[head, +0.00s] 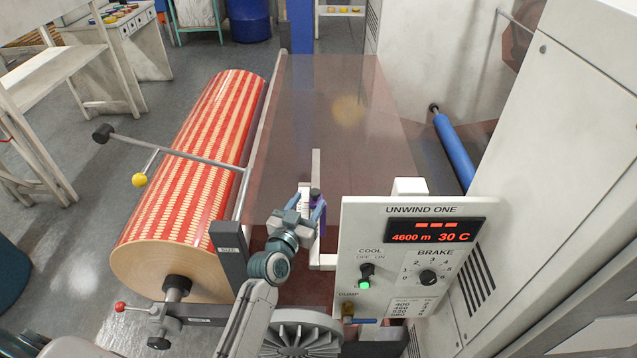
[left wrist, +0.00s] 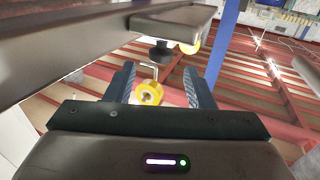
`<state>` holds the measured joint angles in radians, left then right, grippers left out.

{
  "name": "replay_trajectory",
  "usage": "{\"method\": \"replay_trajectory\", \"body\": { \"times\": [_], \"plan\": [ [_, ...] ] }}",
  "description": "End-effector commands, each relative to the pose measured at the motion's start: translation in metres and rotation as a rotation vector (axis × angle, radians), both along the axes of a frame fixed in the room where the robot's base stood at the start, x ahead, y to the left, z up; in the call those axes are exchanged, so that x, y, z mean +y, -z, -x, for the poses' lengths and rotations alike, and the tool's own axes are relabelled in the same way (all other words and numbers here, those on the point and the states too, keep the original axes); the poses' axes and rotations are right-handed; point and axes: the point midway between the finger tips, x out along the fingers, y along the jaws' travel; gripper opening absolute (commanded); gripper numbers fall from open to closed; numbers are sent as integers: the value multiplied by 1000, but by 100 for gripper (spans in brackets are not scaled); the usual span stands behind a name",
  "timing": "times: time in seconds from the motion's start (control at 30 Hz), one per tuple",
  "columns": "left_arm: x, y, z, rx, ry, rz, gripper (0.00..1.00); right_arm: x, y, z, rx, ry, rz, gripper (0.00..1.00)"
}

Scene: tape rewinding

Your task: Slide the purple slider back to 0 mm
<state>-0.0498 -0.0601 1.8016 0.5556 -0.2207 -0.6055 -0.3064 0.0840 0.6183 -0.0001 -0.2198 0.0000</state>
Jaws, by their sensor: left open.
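The purple slider (head: 319,216) shows as a small purple piece on a light upright rail (head: 316,165), left of the control panel. A dark knob (head: 315,193) sits at its top. My left gripper (head: 307,204) is at the slider, its blue-grey fingers beside it and covering part of it. I cannot tell whether they touch it. In the left wrist view the left gripper (left wrist: 159,86) is open, with a dark knob (left wrist: 160,52) under a grey bar beyond the fingertips. A scale or 0 mm mark is not readable. My right gripper is not in view.
The control panel (head: 410,255) reading "UNWIND ONE" stands close right of the gripper. A red-striped roll (head: 195,165) lies left, with a grey bar (head: 180,154) across it and a yellow ball (head: 139,180). A translucent web (head: 335,100) spreads behind the gripper.

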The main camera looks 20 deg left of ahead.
Motion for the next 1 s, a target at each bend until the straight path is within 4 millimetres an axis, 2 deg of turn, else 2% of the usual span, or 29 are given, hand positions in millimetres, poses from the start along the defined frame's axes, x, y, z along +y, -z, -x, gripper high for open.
{"method": "replay_trajectory", "body": {
  "times": [0.13, 0.3, 0.5, 0.77, 1.0],
  "plan": [
    [-3, -3, -30, -2, 0, 1, 49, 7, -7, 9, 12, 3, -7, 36],
    [-6, -2, -55, -1, 0, 2, 49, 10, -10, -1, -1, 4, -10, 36],
    [-8, -1, -67, -1, -1, 1, 49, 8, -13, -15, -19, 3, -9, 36],
    [-8, 0, -68, -1, -1, 1, 49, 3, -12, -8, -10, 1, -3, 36],
    [-8, -1, -68, 0, 0, 1, 4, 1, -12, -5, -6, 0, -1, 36]
  ]
}}
